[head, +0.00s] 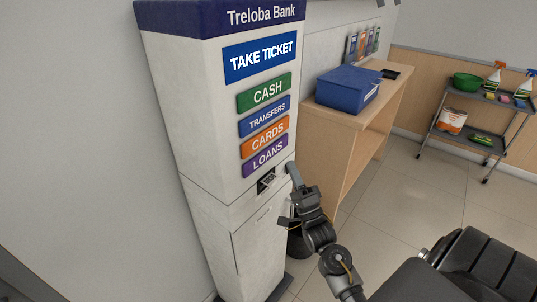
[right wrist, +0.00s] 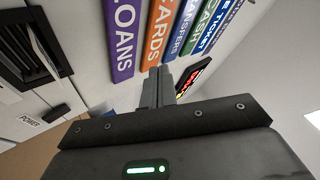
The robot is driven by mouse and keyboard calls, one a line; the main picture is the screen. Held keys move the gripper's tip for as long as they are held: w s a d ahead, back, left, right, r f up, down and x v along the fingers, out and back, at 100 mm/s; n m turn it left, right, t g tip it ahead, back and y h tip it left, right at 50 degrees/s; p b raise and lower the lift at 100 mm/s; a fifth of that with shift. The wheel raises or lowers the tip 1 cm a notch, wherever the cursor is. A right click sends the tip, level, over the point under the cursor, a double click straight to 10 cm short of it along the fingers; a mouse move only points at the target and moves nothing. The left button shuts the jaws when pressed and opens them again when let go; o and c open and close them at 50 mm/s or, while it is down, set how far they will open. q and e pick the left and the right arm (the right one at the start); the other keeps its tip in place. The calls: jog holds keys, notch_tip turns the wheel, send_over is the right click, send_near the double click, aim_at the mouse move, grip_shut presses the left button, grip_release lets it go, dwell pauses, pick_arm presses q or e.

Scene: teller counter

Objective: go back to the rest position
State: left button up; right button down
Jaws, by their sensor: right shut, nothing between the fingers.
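My right gripper (head: 293,176) is close to the front of the white ticket machine (head: 205,130), beside its ticket slot (head: 267,181) and below the purple LOANS button (head: 265,156). In the right wrist view the gripper's fingers (right wrist: 158,88) are together with nothing between them, pointing towards the machine's face. The LOANS button (right wrist: 123,40) and the orange CARDS button (right wrist: 158,35) are just beyond the fingertips. I cannot tell whether the fingers touch the machine. My left gripper is not in view.
A wooden desk (head: 345,125) with a blue box (head: 347,89) stands right of the machine. A grey cart (head: 470,138) with spray bottles and a green bowl is at the far right. Open tiled floor (head: 405,200) lies between them. A black chair (head: 480,265) is at the lower right.

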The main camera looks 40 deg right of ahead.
dwell(0.7)
jog(key=w+f+n+g, duration=0.2)
jog(key=f+n+g, duration=0.15)
jog(key=f, duration=0.65)
jog(key=w+f+n+g, duration=0.2)
jog(key=f+n+g, duration=0.15)
jog(key=f, duration=0.55)
jog(key=s+a+f+n+g+y, duration=0.1)
jog(key=s+a+f+n+g, duration=0.15)
jog(key=f, duration=0.55)
jog(key=s+a+f+n+g+b, duration=0.1)
jog(key=s+f+g, duration=0.15)
jog(key=f, duration=0.65)
jog(key=s+a+f+n+g+y, duration=0.1)
jog(key=s+a+f+n+g, duration=0.15)
jog(key=f, duration=0.55)
jog(key=s+a+f+n+g, duration=0.3)
jog(key=s+f+g, duration=0.2)
jog(key=s+f, duration=0.95)
jog(key=s+a+f+n+g+b, duration=0.1)
jog(key=s+f, duration=0.4)
jog(key=s, duration=0.7)
jog(key=s+a+f+n+g+b, duration=0.1)
jog(key=s+f+g, duration=0.3)
jog(key=s, duration=0.8)
jog(key=shift+s+a+f+n+y, duration=0.25)
jog(key=shift+a+f+n+y, duration=0.15)
jog(key=shift+n, duration=0.2)
